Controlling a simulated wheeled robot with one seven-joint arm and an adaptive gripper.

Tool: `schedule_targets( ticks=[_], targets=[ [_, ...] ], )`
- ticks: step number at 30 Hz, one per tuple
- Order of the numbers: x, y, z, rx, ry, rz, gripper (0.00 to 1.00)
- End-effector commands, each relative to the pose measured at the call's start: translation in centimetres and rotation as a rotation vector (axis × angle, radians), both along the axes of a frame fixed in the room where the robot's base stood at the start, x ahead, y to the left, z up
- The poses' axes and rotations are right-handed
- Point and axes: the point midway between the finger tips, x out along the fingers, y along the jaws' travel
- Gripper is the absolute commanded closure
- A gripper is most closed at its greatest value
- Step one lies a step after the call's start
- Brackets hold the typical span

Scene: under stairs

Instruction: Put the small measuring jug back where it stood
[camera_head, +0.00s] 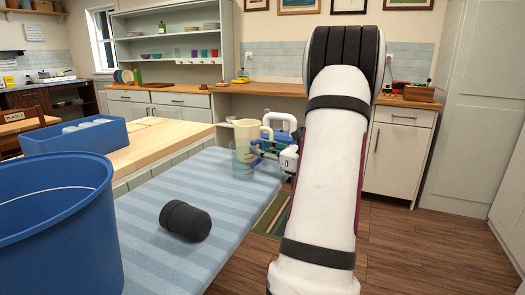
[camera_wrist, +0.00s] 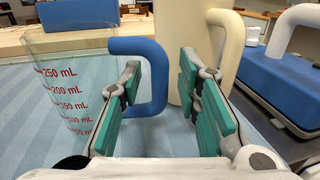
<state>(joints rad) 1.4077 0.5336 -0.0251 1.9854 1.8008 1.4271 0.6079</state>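The small measuring jug (camera_wrist: 65,95) is clear, with red mL marks and a blue handle (camera_wrist: 158,75). It stands upright on the blue striped surface, at its far end in the head view (camera_head: 243,165). My gripper (camera_wrist: 165,75) is open at the handle, with the handle's upright part between its teal-padded fingers. The left finger is on the jug-body side and the right finger is outside the handle, with a gap. Contact with the left finger is unclear. In the head view my gripper (camera_head: 262,148) is partly hidden among other things.
A cream jug (camera_wrist: 237,45) stands just behind the measuring jug. A blue thing with a white handle (camera_wrist: 285,85) is at right. A dark cylinder (camera_head: 185,220) lies on the striped surface (camera_head: 150,265). A blue bucket (camera_head: 55,230) and blue crate (camera_head: 75,138) are at left.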

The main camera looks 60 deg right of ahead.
Motion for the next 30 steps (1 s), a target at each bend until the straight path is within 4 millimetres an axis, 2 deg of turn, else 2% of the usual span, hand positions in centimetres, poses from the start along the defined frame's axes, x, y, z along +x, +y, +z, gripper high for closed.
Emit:
schedule_targets(
  ticks=[4,8,15,21,25,30],
  targets=[
    [-0.2,0.0,0.4,-0.001,0.0,-0.001,0.69],
    [-1.9,0.2,0.3,0.001,0.001,-0.003,0.69],
    [-6.9,0.8,0.3,0.001,0.001,-0.005,0.69],
    [-10.2,1.2,0.3,0.0,0.001,-0.003,0.69],
    [-11.4,1.5,0.3,0.0,0.0,0.0,0.69],
    [-11.9,1.5,0.2,0.0,0.0,0.0,0.69]
  ],
)
